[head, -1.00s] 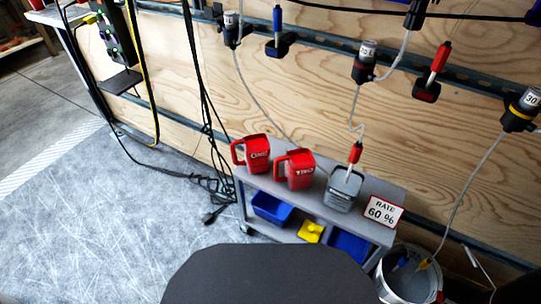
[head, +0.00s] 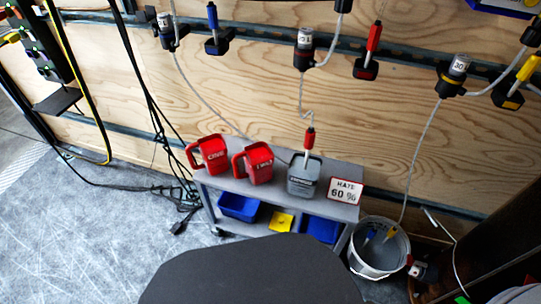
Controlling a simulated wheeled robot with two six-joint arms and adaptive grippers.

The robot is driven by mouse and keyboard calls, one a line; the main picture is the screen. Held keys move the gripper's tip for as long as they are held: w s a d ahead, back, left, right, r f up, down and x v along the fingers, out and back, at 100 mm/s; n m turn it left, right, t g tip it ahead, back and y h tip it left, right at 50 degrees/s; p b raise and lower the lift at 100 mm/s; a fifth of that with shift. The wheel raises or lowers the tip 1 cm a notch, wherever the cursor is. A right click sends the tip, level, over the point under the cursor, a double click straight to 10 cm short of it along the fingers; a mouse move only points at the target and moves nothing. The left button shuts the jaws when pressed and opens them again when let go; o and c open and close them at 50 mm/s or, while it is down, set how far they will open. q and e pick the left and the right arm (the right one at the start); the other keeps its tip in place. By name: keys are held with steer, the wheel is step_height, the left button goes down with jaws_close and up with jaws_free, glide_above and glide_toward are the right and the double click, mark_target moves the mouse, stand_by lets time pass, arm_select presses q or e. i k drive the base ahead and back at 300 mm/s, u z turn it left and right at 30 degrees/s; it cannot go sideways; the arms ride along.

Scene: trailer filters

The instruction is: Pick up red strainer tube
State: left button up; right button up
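A red strainer tube (head: 309,138) stands upright in the grey jug (head: 303,178) on the small grey cart. Its clear hose rises to a black pump with a white label (head: 304,40) on the plywood wall. Another red tube-like piece (head: 374,37) sits upright in a black wall holder (head: 365,69). The lower end of the strainer tube is hidden inside the jug. Neither of my grippers is in view.
Two red jugs (head: 211,154) (head: 257,163) and a "60 %" sign (head: 345,191) share the cart top (head: 230,183). Blue bins (head: 238,207) sit below. A white bucket (head: 378,270) holding blue and yellow tubes stands right of the cart. Black cables (head: 165,150) hang at left.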

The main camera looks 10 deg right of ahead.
mark_target(309, 143)
steer(key=u, duration=0.85)
steer(key=k, duration=0.55)
